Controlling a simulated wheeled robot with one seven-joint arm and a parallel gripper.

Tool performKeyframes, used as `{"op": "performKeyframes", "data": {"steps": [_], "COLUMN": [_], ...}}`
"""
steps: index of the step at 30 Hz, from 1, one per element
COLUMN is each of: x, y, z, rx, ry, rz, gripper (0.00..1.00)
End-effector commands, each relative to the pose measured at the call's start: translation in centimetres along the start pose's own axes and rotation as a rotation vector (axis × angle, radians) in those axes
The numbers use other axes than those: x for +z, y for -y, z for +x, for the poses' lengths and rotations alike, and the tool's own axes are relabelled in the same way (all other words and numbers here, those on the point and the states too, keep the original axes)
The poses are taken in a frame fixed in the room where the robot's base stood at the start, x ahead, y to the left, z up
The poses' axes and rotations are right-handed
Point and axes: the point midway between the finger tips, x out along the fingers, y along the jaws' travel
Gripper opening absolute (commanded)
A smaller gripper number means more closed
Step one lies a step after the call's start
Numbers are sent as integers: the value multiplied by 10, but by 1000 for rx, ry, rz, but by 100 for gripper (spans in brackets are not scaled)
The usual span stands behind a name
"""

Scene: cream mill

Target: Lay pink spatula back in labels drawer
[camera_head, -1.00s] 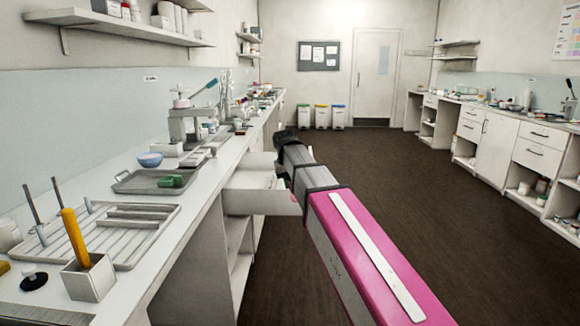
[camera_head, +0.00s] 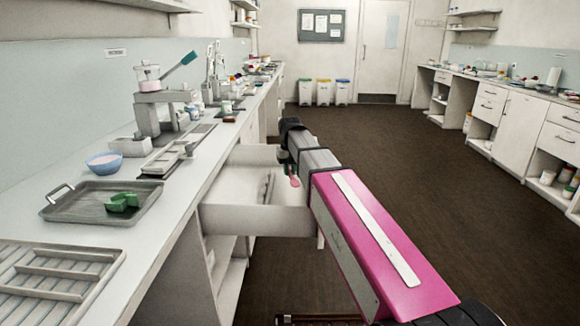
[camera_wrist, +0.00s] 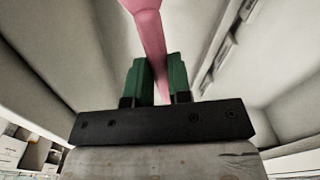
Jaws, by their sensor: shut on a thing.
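The pink spatula (camera_wrist: 150,35) shows in the wrist view, its shaft between the two green fingers of my gripper (camera_wrist: 160,80), which is shut on it. A small pink part of the spatula (camera_head: 295,181) also shows in the head view beside my gripper (camera_head: 290,165); the rest is hidden there by my arm. An open white drawer (camera_head: 255,219) juts out from under the left counter, just left of my gripper. Some long light objects lie inside it. I cannot read a label on it. In the wrist view pale drawer walls surround the spatula.
The left counter holds a grey tray (camera_head: 140,215) with a green scoop (camera_head: 122,202), a blue bowl (camera_head: 104,163), a slatted rack (camera_head: 50,290) and a stand (camera_head: 160,100). The dark floor (camera_head: 430,190) to the right is clear.

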Motion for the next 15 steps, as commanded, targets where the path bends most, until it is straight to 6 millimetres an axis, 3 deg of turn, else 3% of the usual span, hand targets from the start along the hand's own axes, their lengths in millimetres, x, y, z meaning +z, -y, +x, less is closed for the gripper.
{"op": "performKeyframes", "data": {"steps": [15], "x": [1], "y": [0], "z": [30], "rx": [-3], "ry": [3], "rz": [0], "gripper": [0]}}
